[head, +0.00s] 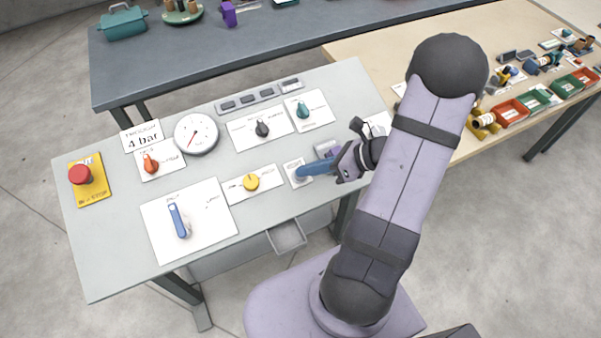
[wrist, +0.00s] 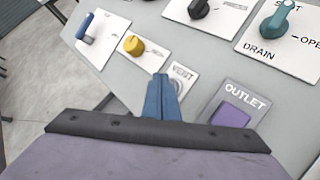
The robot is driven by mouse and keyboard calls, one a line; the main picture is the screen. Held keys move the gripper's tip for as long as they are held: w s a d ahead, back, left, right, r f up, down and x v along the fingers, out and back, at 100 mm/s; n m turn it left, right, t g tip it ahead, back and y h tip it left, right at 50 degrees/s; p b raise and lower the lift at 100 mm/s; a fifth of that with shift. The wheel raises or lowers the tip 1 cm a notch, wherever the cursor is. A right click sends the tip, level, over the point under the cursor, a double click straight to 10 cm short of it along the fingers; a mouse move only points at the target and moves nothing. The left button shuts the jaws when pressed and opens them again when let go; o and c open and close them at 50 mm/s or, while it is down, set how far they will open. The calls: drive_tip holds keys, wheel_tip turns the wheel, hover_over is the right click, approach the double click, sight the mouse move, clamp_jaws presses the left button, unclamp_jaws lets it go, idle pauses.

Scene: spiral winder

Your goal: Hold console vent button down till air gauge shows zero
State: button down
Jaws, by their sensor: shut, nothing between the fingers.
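The grey console (head: 110,245) carries a small white plate lettered VENT (wrist: 183,76), which also shows in the head view (head: 292,166). The blue fingers of my gripper (head: 301,173) are shut together with nothing between them. Their tips (wrist: 160,78) are over the VENT plate and hide the button, so I cannot tell whether they touch or press it. The round white air gauge (head: 200,125) is at the console's upper left. Its red needle points to the lower left; the scale is too small to read.
Close by are a yellow knob (head: 251,182) and the purple OUTLET part (wrist: 232,115). The console also has a blue lever (head: 178,220), black knob (head: 262,128), teal DRAIN knob (head: 302,109), orange knob (head: 151,163) and red emergency stop (head: 80,174). A sign (head: 142,137) reads 4 bar.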

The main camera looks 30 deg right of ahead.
drive_tip(key=shift+r, duration=0.1)
drive_tip(key=r+p, duration=0.1)
drive_tip(key=s+r+p, duration=0.1)
drive_tip(key=r+p, duration=0.2)
drive_tip(key=shift+s+r+p, duration=0.3)
drive_tip(key=shift+p, duration=0.05)
idle(0.5)
